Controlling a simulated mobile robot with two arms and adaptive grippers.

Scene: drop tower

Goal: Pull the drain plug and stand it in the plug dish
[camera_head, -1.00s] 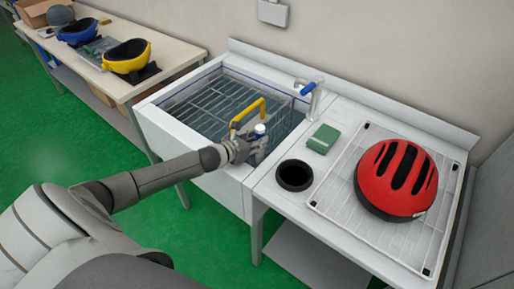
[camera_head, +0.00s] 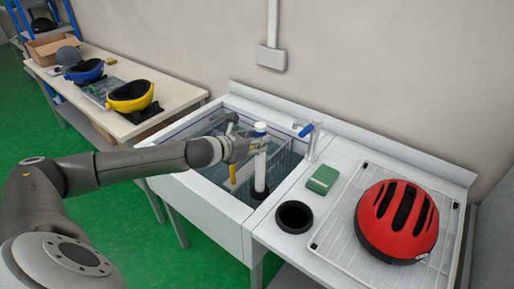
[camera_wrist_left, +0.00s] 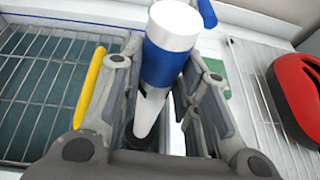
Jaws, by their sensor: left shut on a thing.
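The drain plug (camera_head: 261,172) is a tall white tube with a blue band near its white top and a dark lower end. It stands roughly upright over the sink (camera_head: 217,199). My left gripper (camera_head: 254,146) is shut on its upper part; the left wrist view shows the plug's blue band (camera_wrist_left: 163,63) between the fingers (camera_wrist_left: 160,95). I cannot tell whether its dark end is clear of the water. The plug dish (camera_head: 295,216), a black round cup, stands empty on the counter right of the sink. My right gripper is not in view.
A yellow handle (camera_head: 232,176) stands in the sink beside the plug. A green block (camera_head: 322,179), a blue-handled tap (camera_head: 311,140) and a red helmet (camera_head: 396,222) on a white wire rack (camera_head: 341,218) surround the dish. A side table (camera_head: 184,94) holds visors.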

